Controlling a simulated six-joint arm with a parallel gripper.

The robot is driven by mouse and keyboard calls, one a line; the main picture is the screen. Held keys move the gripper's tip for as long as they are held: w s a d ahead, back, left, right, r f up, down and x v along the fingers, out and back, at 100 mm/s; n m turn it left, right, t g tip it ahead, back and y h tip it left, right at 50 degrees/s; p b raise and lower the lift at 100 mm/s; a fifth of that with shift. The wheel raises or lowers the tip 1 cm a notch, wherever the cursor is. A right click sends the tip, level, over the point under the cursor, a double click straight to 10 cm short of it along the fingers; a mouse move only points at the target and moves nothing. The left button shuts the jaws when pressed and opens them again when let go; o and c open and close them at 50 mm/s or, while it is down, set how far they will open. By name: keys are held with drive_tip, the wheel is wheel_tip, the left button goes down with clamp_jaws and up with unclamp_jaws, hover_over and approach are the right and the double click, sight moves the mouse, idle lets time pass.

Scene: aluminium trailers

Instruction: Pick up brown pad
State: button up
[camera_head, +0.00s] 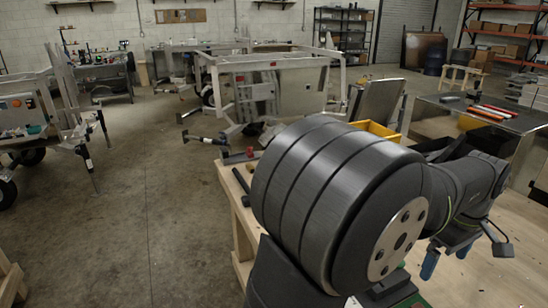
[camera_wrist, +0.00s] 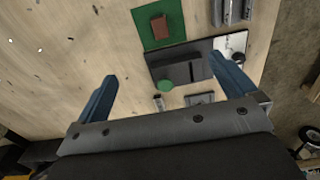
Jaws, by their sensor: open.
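The brown pad (camera_wrist: 159,28) looks like a small reddish-brown block. It lies on a green mat (camera_wrist: 174,12) near the top of the wrist view. My gripper (camera_wrist: 164,67) is open, its two blue fingers wide apart with nothing between them. It is above the wooden table, and the pad lies beyond the fingertips, apart from them. In the head view my gripper (camera_head: 446,258) shows at the lower right with blue fingers pointing down. My own arm covers much of the table there, and I cannot make out the pad.
A dark flat panel (camera_wrist: 181,66) lies beside the mat, with a round green object (camera_wrist: 165,85) near it. Grey metal bars (camera_wrist: 232,10) lie at the top right. The wooden table (camera_wrist: 60,45) is mostly clear on the left. A yellow bin (camera_head: 377,130) stands behind my arm.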

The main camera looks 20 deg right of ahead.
drive_tip(key=c, duration=0.7)
drive_tip(key=f+m, duration=0.4)
drive_tip(key=m, duration=0.2)
drive_tip(key=f+m, duration=0.4)
drive_tip(key=m, duration=0.2)
drive_tip(key=f+m, duration=0.4)
drive_tip(key=m, duration=0.2)
drive_tip(key=shift+w+a+f, duration=0.1)
drive_tip(key=shift+w+f, duration=0.15)
drive_tip(key=shift+s+f, duration=0.15)
drive_tip(key=shift+f, duration=1.2)
drive_tip(key=shift+s+f, duration=0.1)
drive_tip(key=shift+f, duration=1.2)
